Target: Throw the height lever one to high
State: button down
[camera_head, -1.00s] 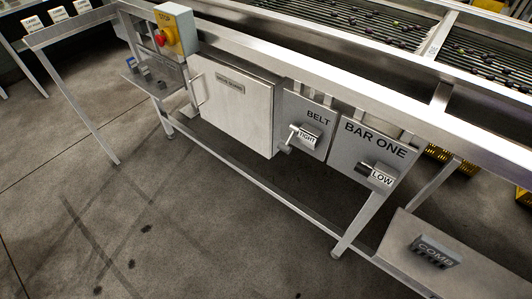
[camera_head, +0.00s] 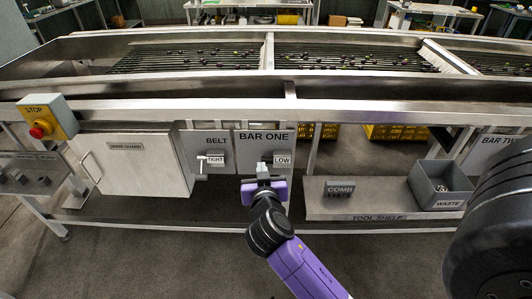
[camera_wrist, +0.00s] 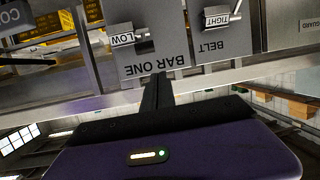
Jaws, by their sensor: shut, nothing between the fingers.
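In the wrist view, where lettering appears upside down, the LOW tag (camera_wrist: 122,39) sits beside a small grey lever part (camera_wrist: 142,33) over a dark slot. My gripper (camera_head: 262,170) is in front of the panel, just left of the tag, and hides part of the lever in the head view. In the wrist view my gripper (camera_wrist: 158,80) is shut and empty, its fingers pointing at the panel. I cannot tell whether it touches the lever.
The BELT panel (camera_head: 216,150) with a TIGHT tag (camera_head: 215,160) and handle is close on the left. The drive guard (camera_head: 130,165) and yellow stop box (camera_head: 47,118) stand farther left.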

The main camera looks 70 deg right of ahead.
jog(key=d+r+m+g, duration=0.1)
jog(key=d+r, duration=0.1)
jog(key=d, duration=0.1)
jog(key=h+p, duration=0.1)
jog(key=p, duration=0.1)
send_over(267, 161)
jog(key=d, duration=0.2)
jog(key=shift+w+a+f+m, duration=0.1)
jog(key=shift+w+f+m, duration=0.05)
jog(key=shift+f, duration=0.4)
jog(key=shift+w+a+f+m, duration=0.1)
jog(key=shift+f+m, duration=0.05)
jog(key=shift+f, duration=0.35)
jog(key=f, duration=0.1)
jog(key=a+f, duration=0.1)
jog(key=shift+s+f, duration=0.2)
jog(key=shift+f, duration=0.2)
jog(key=shift+s+a+f, duration=0.1)
jog(key=shift+a+f, duration=0.15)
jog(key=shift+f, duration=0.2)
jog(key=shift+f, duration=0.1)
jog(key=shift+f, duration=0.1)
